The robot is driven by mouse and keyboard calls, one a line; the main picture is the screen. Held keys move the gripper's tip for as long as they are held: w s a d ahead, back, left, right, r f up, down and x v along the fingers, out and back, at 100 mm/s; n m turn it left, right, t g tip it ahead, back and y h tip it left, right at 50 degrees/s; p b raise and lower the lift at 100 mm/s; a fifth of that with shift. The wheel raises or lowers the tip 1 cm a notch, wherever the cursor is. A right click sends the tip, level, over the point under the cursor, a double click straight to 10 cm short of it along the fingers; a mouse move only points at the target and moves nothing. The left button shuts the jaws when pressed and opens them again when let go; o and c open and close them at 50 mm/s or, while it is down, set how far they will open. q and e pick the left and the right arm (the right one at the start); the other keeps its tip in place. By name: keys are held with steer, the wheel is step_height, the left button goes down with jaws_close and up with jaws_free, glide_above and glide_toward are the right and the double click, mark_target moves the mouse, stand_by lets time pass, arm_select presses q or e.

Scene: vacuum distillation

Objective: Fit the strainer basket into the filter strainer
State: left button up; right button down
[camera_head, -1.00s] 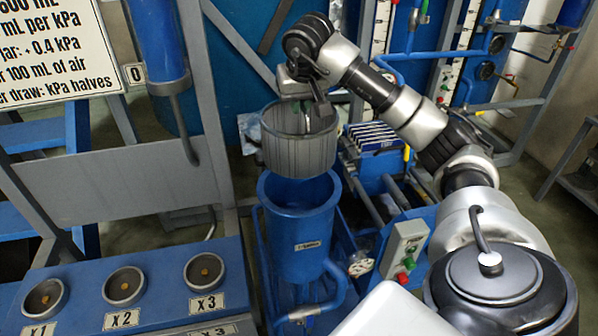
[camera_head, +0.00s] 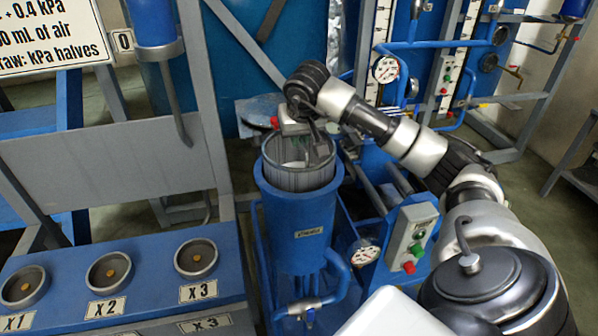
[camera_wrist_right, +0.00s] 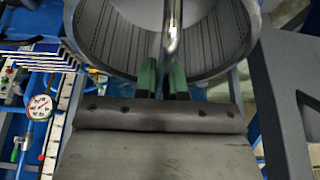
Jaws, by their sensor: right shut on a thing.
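The grey strainer basket (camera_head: 298,177) sits upright, mostly inside the blue filter strainer (camera_head: 300,225), with its upper rim standing a little above the strainer's mouth. My right gripper (camera_head: 310,150) is at the top of the basket, and in the right wrist view its green-padded fingers (camera_wrist_right: 162,80) are shut on the basket's thin metal handle (camera_wrist_right: 172,30). The slotted inner wall of the basket (camera_wrist_right: 110,35) shows there behind the fingers. The strainer's inside is hidden by the basket. My left gripper is not in view.
A control box (camera_head: 410,235) with buttons and a round gauge (camera_head: 364,252) stand right of the strainer. A blue bench with several round sockets (camera_head: 108,270) is at the left. A grey frame post (camera_head: 212,110) rises behind it. Pipes and gauges (camera_head: 386,69) fill the back right.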

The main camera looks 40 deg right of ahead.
mark_target(304, 146)
step_height(304, 146, down, 10)
steer(key=shift+f+p, duration=0.1)
steer(key=shift+p, duration=0.3)
steer(key=shift+f, duration=0.1)
steer(key=c, duration=1.2)
jaws_free()
steer(key=shift+s+r, duration=0.1)
steer(key=shift+r, duration=0.3)
steer(key=v, duration=1.1)
steer(key=shift+s+a+r+b, duration=0.1)
steer(key=shift+s+r+b, duration=0.05)
steer(key=shift+b, duration=0.2)
